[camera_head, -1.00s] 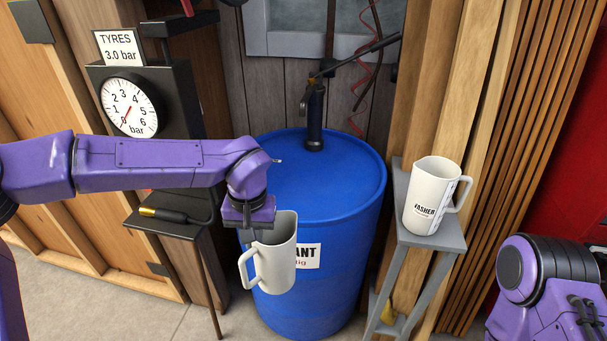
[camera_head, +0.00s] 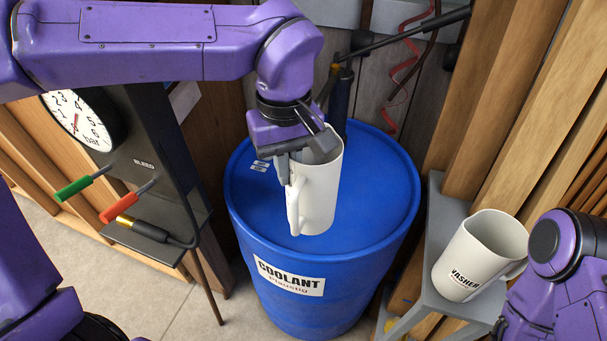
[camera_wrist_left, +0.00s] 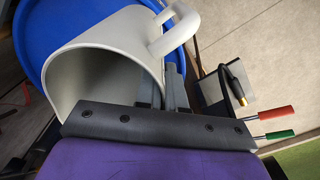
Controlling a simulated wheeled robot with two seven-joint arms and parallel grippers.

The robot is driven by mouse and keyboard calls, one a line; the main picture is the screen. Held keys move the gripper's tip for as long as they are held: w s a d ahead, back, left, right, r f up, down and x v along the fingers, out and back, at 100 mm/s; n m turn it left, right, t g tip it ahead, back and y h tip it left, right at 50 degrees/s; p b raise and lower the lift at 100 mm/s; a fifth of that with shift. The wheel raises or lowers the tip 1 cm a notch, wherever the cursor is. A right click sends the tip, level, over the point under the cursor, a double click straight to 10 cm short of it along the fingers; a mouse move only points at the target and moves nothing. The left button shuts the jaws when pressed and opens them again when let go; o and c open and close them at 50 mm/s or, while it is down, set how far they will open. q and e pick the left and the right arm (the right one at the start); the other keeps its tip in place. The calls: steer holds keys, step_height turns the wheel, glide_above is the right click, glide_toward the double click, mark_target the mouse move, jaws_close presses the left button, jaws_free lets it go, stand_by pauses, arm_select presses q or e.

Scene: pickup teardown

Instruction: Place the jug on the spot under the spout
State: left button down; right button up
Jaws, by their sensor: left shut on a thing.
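A white jug (camera_head: 320,188) hangs roughly upright from my left gripper (camera_head: 290,172), over the top of the blue coolant drum (camera_head: 375,200). My left gripper is shut on the jug near its handle. In the left wrist view the jug (camera_wrist_left: 105,55) shows its open mouth and handle, with the fingers (camera_wrist_left: 165,90) at its near side. Whether the jug touches the drum top is hard to tell. The hand pump (camera_head: 340,95) stands at the back of the drum, partly behind my gripper and the jug. Its spout and the spot under it are hidden. My right gripper is out of view.
A second white jug, labelled WASHER (camera_head: 480,255), stands on a narrow grey stand (camera_head: 440,225) at the right, beside my right arm. Wooden boards line the right side.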

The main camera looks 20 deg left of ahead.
arm_select(q)
steer(key=w+a+f+p, duration=0.3)
steer(key=w+a+f, duration=0.1)
steer(key=w+f, duration=0.6)
steer(key=shift+w+f, duration=0.25)
steer(key=shift+f, duration=0.65)
steer(key=shift+s+f, duration=0.1)
steer(key=shift+s, duration=0.05)
steer(key=c, duration=1.3)
jaws_free()
steer(key=shift+o, duration=0.3)
